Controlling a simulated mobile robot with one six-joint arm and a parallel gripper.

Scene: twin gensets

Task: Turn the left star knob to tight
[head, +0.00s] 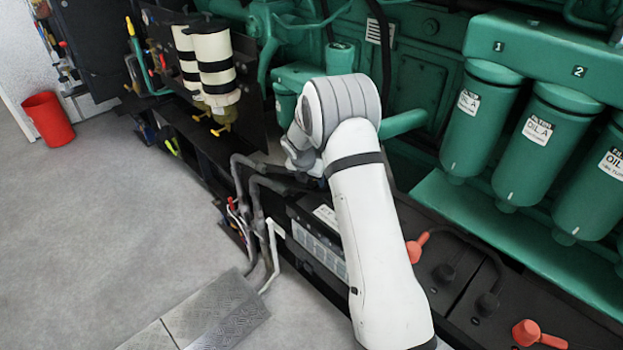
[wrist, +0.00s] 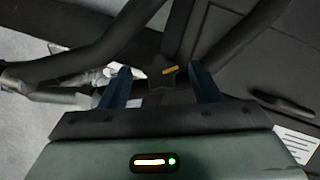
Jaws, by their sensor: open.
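A dark star knob (wrist: 163,78) with a yellow-orange mark shows in the wrist view, just beyond and between my fingertips. The mark lies close to level, tilted slightly up to the right. My gripper (wrist: 161,84) is open, with one blue finger on each side of the knob. I cannot tell how deep the fingers reach along the knob. In the head view my arm hides the knob and most of my gripper. No second star knob is seen, so I cannot tell left from right by comparison.
Thick dark cables (head: 256,190) run close to the left of my wrist and cross the wrist view (wrist: 90,50). The green engine (head: 420,75) with oil filters (head: 540,140) stands behind. Red-capped terminals (head: 538,334) sit at lower right. The floor (head: 100,220) at left is clear.

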